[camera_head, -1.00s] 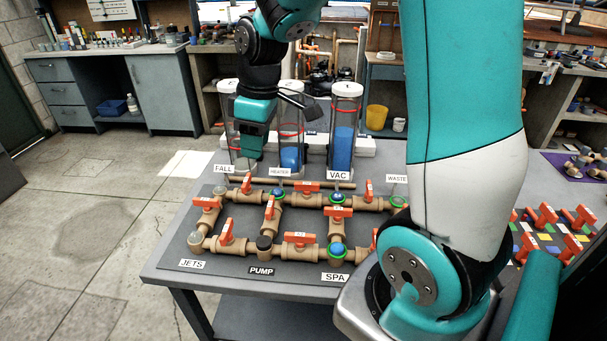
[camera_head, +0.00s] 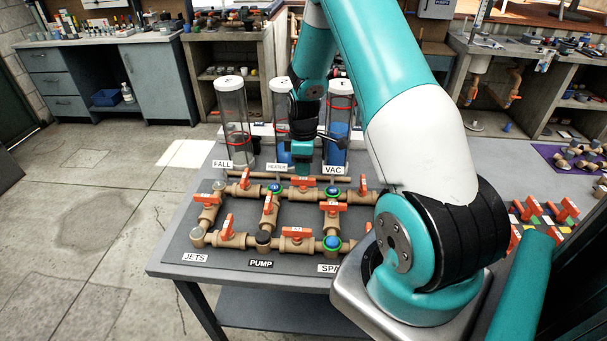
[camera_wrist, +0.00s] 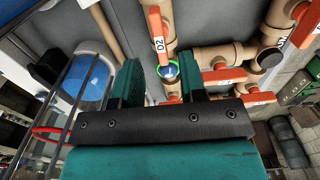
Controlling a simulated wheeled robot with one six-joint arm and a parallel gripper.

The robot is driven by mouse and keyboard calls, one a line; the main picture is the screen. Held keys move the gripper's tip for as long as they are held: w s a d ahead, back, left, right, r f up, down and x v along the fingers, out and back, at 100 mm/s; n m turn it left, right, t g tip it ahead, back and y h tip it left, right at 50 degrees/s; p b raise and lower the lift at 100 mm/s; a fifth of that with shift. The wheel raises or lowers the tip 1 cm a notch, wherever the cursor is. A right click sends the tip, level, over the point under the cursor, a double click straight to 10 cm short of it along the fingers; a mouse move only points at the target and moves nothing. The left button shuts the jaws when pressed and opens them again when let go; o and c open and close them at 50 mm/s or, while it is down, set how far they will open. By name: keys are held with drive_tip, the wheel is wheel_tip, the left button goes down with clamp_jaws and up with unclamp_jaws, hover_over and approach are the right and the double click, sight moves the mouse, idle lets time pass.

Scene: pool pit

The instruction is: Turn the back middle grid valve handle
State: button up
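The back middle grid valve's orange handle (camera_head: 303,181) lies roughly along the back pipe, between two blue-capped junctions. My gripper (camera_head: 302,168) is just behind and above it in the head view, pointing down. In the wrist view my gripper (camera_wrist: 160,78) has its two green fingers spread apart, with nothing visibly clamped. An orange handle marked D2 (camera_wrist: 157,38) and a blue cap with a green ring (camera_wrist: 168,70) show beyond the fingertips. I cannot tell whether the fingers touch any handle.
Clear columns (camera_head: 233,120) stand behind the grid, close to my gripper. Other orange handles (camera_head: 297,232) fill the grid. Small signs such as HEATER (camera_head: 277,168) and VAC (camera_head: 334,169) stand along its back edge. My arm covers the grid's right side.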

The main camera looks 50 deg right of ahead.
sight(303, 179)
drive_tip(key=shift+f+p, duration=0.4)
drive_tip(key=shift+f, duration=2.25)
clamp_jaws()
